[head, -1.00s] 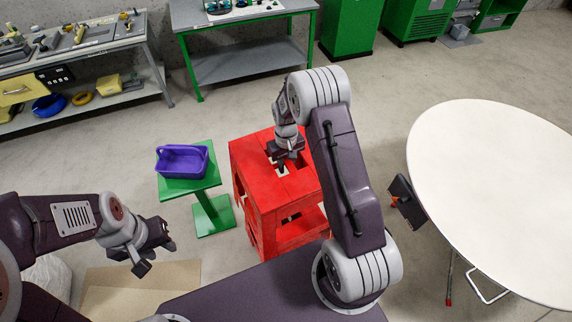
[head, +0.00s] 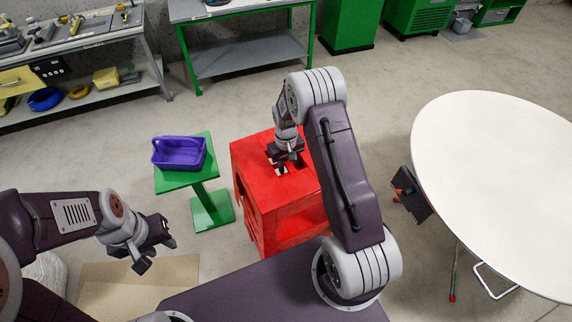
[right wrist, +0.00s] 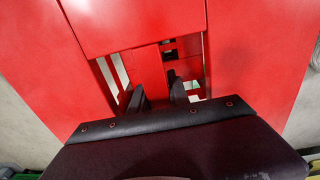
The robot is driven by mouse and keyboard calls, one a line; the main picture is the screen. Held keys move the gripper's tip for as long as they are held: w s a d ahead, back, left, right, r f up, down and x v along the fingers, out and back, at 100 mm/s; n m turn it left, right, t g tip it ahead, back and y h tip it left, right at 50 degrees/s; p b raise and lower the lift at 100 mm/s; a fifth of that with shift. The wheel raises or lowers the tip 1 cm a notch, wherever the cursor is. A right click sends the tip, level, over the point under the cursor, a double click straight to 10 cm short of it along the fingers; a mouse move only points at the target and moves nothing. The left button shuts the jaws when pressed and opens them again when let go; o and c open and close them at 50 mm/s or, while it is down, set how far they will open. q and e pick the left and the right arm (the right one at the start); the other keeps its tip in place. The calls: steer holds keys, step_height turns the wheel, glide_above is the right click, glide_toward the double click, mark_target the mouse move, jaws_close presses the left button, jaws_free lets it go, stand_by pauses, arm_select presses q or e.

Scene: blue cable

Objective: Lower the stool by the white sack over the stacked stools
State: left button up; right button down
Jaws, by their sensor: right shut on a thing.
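A red stool (head: 255,185) stands in the middle of the head view, its top facing up. My right gripper (head: 283,168) reaches down at the slot in its top and is shut on the stool. In the right wrist view both fingers (right wrist: 157,97) sit at the slot in the red top. The held stool and any stacked stools under it look like one red block; I cannot tell where one ends. My left gripper (head: 157,254) is open and empty at the lower left. The white sack (head: 46,274) is partly hidden behind my left arm.
A green stand (head: 210,207) with a purple basket (head: 180,154) is close left of the red stool. A round white table (head: 500,190) is at the right, with a dark object (head: 412,197) at its edge. Flat cardboard (head: 140,280) lies at the lower left.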

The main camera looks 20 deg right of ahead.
steer(key=shift+f+b, duration=1.55)
steer(key=shift+f, duration=0.8)
step_height(320, 180, down, 14)
steer(key=b, duration=1)
steer(key=shift+f, duration=0.1)
steer(key=shift+f+b, duration=1.65)
steer(key=shift+f, duration=0.5)
steer(key=c, duration=1.2)
jaws_free()
steer(key=shift+o, duration=0.2)
steer(key=shift+s, duration=0.1)
